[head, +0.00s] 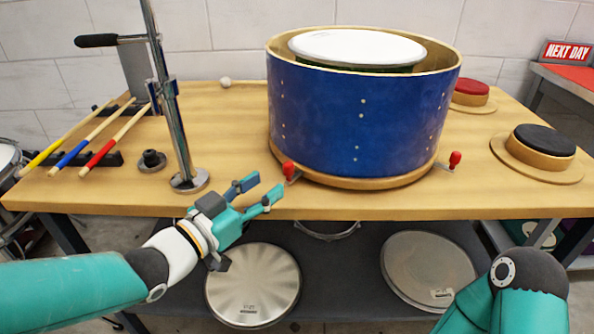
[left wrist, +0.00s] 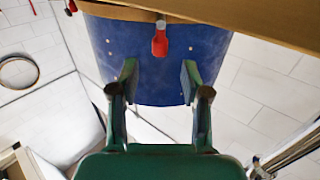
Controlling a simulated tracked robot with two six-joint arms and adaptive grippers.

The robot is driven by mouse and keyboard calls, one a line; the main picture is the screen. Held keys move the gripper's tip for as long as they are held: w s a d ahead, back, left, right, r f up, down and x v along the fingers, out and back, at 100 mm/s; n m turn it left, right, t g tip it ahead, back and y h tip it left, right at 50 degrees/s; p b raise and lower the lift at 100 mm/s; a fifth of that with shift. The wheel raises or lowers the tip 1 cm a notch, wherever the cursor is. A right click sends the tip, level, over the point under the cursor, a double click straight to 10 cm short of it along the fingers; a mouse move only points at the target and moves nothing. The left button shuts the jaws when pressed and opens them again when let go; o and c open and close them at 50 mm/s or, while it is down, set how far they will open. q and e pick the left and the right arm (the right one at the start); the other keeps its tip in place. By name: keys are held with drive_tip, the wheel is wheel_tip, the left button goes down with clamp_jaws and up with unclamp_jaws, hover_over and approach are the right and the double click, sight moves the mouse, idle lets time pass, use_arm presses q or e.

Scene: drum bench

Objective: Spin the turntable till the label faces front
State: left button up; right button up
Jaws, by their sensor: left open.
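A large blue drum shell (head: 350,120) with a pale wooden rim stands on a round wooden turntable (head: 375,183) on the bench. A white drumhead (head: 357,47) sits inside its top. Two red-tipped handles show at the turntable's front, a left one (head: 289,169) and a right one (head: 454,159). No label shows on the drum's visible side. My left gripper (head: 262,189) is open and empty, left of and below the left handle. In the left wrist view a red handle (left wrist: 160,42) lies beyond the open fingers (left wrist: 157,78), with the blue shell (left wrist: 110,45) behind it. My right gripper is out of view.
A metal stand (head: 175,110) rises left of the drum, near three coloured sticks (head: 97,140). Round pads, black (head: 544,140) and red (head: 471,88), lie at right. Drumheads (head: 253,285) lie on the lower shelf. The bench's front middle is clear.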

sight(285, 172)
use_arm(q)
drive_tip(key=x, duration=0.7)
drive_tip(key=shift+w+d, duration=0.2)
drive_tip(key=shift+w, duration=0.1)
drive_tip(key=shift+c, duration=0.2)
clamp_jaws()
